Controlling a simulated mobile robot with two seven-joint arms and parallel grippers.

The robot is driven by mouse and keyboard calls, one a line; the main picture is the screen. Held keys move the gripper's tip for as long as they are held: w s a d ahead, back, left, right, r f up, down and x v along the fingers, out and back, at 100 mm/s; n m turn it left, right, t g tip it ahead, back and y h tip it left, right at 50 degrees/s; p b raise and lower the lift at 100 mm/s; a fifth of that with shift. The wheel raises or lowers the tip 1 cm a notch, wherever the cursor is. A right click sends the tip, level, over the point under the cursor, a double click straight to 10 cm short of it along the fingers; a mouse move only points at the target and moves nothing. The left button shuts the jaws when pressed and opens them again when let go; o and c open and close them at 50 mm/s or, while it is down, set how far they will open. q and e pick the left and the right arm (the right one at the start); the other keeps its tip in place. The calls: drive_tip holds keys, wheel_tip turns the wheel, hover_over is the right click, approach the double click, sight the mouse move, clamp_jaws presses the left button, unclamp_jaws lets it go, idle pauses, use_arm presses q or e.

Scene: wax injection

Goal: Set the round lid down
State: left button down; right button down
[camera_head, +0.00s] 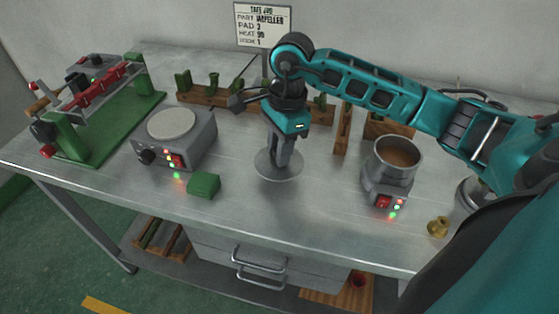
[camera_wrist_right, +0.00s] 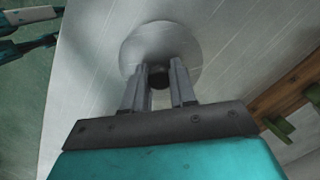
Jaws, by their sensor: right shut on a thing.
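The round lid (camera_head: 266,168) is a flat, thin grey metal disc near the middle of the bench. My right gripper (camera_head: 281,158) points down over it and is shut on its small dark knob (camera_wrist_right: 158,77). In the right wrist view the lid (camera_wrist_right: 160,42) lies level beyond the two fingers of the gripper (camera_wrist_right: 158,70). The lid is at or very close to the bench top; I cannot tell whether it touches. My left gripper does not show in the head view.
A hot plate (camera_head: 203,137) and a green block (camera_head: 204,184) are to the left. A pot of brown wax (camera_head: 388,178) and a brass piece (camera_head: 438,227) are to the right. A wooden rack (camera_head: 235,105) stands behind. The bench (camera_head: 300,215) is clear in front of the lid.

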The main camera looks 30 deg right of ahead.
drive_tip(key=shift+f, duration=2)
drive_tip(key=shift+f, duration=0.1)
drive_tip(key=shift+f+b, duration=0.15)
drive_tip(key=shift+b, duration=0.15)
drive_tip(key=c, duration=0.9)
unclamp_jaws()
wheel_tip(320, 180, up, 12)
drive_tip(key=d, duration=0.1)
drive_tip(key=shift+d+r, duration=0.2)
drive_tip(key=shift+r, duration=0.05)
drive_tip(key=shift+s, duration=0.15)
